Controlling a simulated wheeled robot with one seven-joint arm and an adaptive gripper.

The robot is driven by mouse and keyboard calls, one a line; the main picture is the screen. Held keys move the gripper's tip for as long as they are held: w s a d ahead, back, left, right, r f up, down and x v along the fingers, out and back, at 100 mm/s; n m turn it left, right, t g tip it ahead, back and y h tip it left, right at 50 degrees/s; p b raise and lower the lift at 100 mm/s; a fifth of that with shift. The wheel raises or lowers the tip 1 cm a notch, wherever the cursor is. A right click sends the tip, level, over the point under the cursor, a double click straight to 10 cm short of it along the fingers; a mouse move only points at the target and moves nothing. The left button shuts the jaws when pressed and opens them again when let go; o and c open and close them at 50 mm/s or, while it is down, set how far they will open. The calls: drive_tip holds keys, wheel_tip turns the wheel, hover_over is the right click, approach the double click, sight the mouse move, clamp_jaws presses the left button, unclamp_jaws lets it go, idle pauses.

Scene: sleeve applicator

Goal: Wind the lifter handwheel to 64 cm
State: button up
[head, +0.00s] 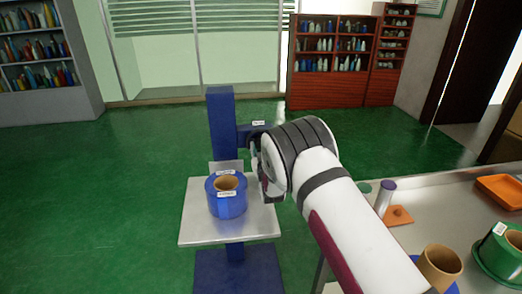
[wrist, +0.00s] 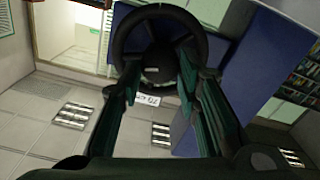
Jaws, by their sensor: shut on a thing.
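The lifter (head: 223,125) is a blue column on a blue base, with a pale square platform (head: 192,226) on its front. A blue roll with a brown core (head: 228,203) stands upright on the platform and bears small labels. The black handwheel (wrist: 158,12) shows at the top of the wrist view, in front of the blue column. My gripper (wrist: 157,80) reaches to the wheel's lower part with one finger on each side, shut on it. In the head view my white arm hides the wheel and most of my gripper.
A grey table (head: 450,200) at the right holds an orange tray (head: 500,190), a green roll (head: 499,255), a brown-cored blue roll (head: 440,266) and a purple-topped cylinder (head: 385,197). Shelves line the back wall. The green floor left of the lifter is clear.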

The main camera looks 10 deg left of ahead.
drive_tip(key=m+b, duration=0.5)
drive_tip(key=m, duration=0.1)
drive_tip(key=m+b, duration=1.1)
drive_tip(key=m, duration=0.1)
drive_tip(key=shift+w+d+f, duration=0.1)
drive_tip(key=shift+d+f, duration=0.15)
idle(3.1)
